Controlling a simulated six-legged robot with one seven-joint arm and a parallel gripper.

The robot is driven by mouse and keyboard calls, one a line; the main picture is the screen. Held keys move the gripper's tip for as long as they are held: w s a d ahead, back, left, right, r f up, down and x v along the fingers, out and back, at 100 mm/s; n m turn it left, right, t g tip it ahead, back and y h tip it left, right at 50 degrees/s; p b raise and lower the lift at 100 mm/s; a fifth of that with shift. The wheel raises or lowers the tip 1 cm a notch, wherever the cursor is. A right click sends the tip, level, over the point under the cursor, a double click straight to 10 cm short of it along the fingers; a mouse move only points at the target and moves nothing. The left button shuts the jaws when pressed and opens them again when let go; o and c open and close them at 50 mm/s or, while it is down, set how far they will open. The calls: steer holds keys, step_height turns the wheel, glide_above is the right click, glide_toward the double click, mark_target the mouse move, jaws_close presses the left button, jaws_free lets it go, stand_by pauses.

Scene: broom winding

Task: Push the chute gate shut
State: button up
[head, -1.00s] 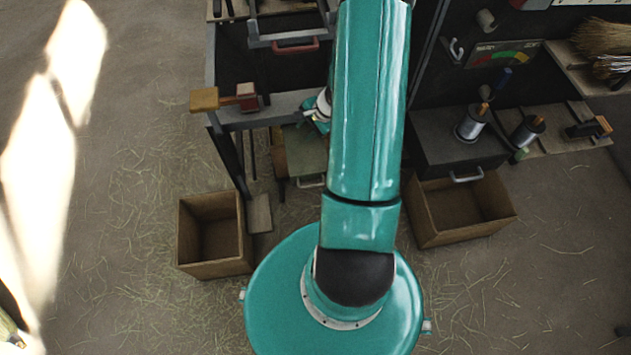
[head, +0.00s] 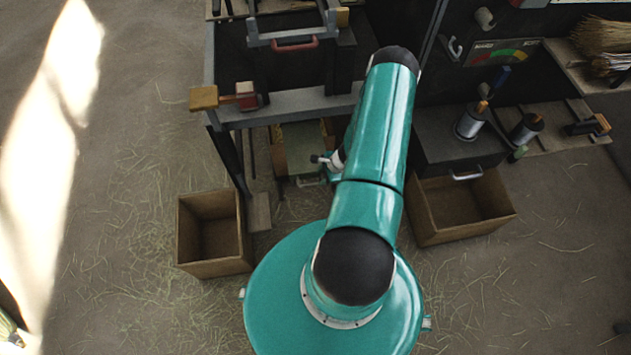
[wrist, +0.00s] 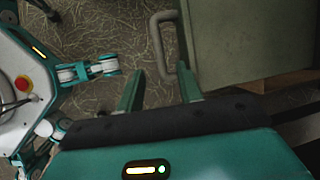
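A grey-green panel (head: 303,150) with a metal loop handle (head: 308,181) sits low under the bench; I cannot tell for sure that it is the chute gate. In the wrist view the panel (wrist: 235,45) fills the upper right, and its handle (wrist: 156,45) stands at the panel's left edge. My gripper (wrist: 160,75) is open, its two fingers apart with the handle's near end between them in the picture. Whether they touch it is unclear. In the head view my gripper (head: 322,160) is beside the panel, partly hidden by my arm.
A wooden box (head: 213,235) stands at the left and another (head: 460,205) at the right. A clamp with a wooden handle (head: 225,98) sticks out at the bench edge (head: 290,108). A red handle (head: 295,46) is above. Straw-strewn floor is open at the left.

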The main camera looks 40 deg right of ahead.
mark_target(313, 183)
steer(key=x, duration=0.6)
steer(key=shift+w+f, duration=0.1)
steer(key=shift+f, duration=0.1)
jaws_close()
